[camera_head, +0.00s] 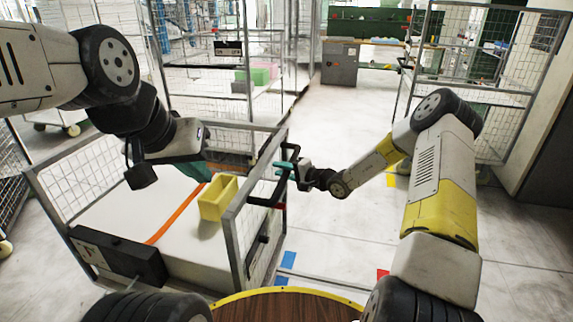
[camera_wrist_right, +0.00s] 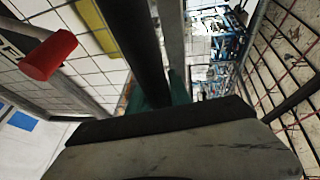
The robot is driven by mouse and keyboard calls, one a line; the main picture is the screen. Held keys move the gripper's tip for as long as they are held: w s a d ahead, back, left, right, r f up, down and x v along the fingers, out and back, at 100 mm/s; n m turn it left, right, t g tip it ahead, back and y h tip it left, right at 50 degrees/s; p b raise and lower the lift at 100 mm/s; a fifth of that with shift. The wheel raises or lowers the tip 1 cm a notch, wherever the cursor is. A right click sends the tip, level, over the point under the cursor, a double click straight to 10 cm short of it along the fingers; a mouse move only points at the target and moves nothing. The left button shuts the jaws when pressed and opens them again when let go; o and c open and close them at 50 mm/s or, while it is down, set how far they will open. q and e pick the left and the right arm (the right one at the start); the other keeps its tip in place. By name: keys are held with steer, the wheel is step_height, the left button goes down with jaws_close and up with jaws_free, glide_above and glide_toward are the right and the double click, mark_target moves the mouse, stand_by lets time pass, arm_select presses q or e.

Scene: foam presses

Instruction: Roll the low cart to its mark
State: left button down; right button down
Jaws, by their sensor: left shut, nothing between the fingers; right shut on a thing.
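The low cart (camera_head: 235,240) has a grey frame, mesh sides and a white deck, and stands in front of me to the left. A black handle (camera_head: 265,202) with red ends sticks out from its right side. My right gripper (camera_head: 284,167) is shut on this handle. In the right wrist view the black handle bar (camera_wrist_right: 143,50) runs up between the fingers, and a red end cap (camera_wrist_right: 48,56) shows at left. My left gripper (camera_head: 196,171) is shut and empty above the cart deck. Blue floor patches (camera_head: 288,260) and a red patch (camera_head: 382,274) lie right of the cart.
A yellow bin (camera_head: 218,198) stands on the cart deck beside an orange strip (camera_head: 178,213). Tall mesh trolleys stand behind left and at right (camera_head: 480,95). A grey cabinet (camera_head: 340,64) is at the back. A round wooden top (camera_head: 285,306) is close to me. The middle floor is clear.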

steer(key=shift+s+a, duration=0.1)
steer(key=shift+a, duration=0.15)
steer(key=c, duration=1.2)
jaws_free()
steer(key=shift+d, duration=0.1)
steer(key=v, duration=0.7)
steer(key=shift+s+d, duration=0.2)
steer(key=shift+d, duration=0.1)
